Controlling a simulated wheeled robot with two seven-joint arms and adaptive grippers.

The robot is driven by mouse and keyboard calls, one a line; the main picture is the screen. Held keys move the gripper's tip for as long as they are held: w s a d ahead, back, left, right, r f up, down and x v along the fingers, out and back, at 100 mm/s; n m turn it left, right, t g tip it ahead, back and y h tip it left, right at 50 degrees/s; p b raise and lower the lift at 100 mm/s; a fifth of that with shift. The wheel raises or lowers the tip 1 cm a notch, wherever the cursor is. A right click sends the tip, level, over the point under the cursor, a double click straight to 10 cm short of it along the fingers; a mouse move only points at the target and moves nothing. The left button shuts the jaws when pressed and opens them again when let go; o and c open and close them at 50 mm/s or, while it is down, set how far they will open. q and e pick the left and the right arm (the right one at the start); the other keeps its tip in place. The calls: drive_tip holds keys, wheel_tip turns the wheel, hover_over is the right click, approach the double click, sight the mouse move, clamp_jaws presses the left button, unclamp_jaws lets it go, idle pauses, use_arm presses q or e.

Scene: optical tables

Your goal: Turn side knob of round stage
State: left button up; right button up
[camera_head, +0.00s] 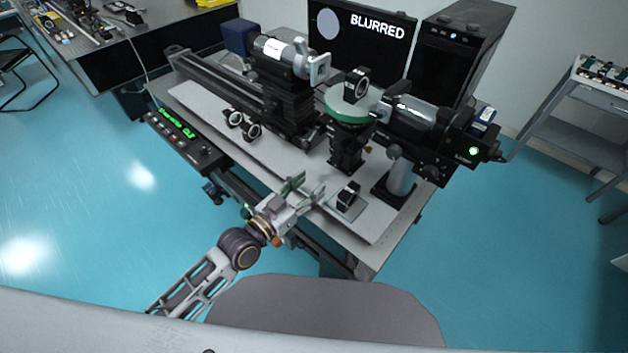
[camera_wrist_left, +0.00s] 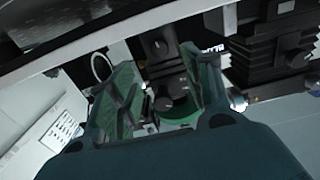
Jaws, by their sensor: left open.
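The round stage (camera_head: 347,110) is a disc with a green rim on a dark post mount, standing in the middle of the optical table. It carries a small black lens holder (camera_head: 356,84) on top. Its side knob is too small to make out for sure in the head view. My left gripper (camera_head: 309,188) is open and empty, at the near side of the table, in front of and below the round stage, apart from it. In the left wrist view its two green fingers (camera_wrist_left: 160,95) are spread, with dark mount parts showing between and beyond them. My right gripper is not in view.
A black cylinder device (camera_head: 425,115) is right of the stage, and a rail with a silver-fronted unit (camera_head: 285,57) is left. A small black block (camera_head: 348,196) sits right of my gripper. A control box (camera_head: 185,138) is on the left edge. A screen (camera_head: 362,40) reads BLURRED.

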use_arm(q)
drive_tip(key=shift+v, duration=0.95)
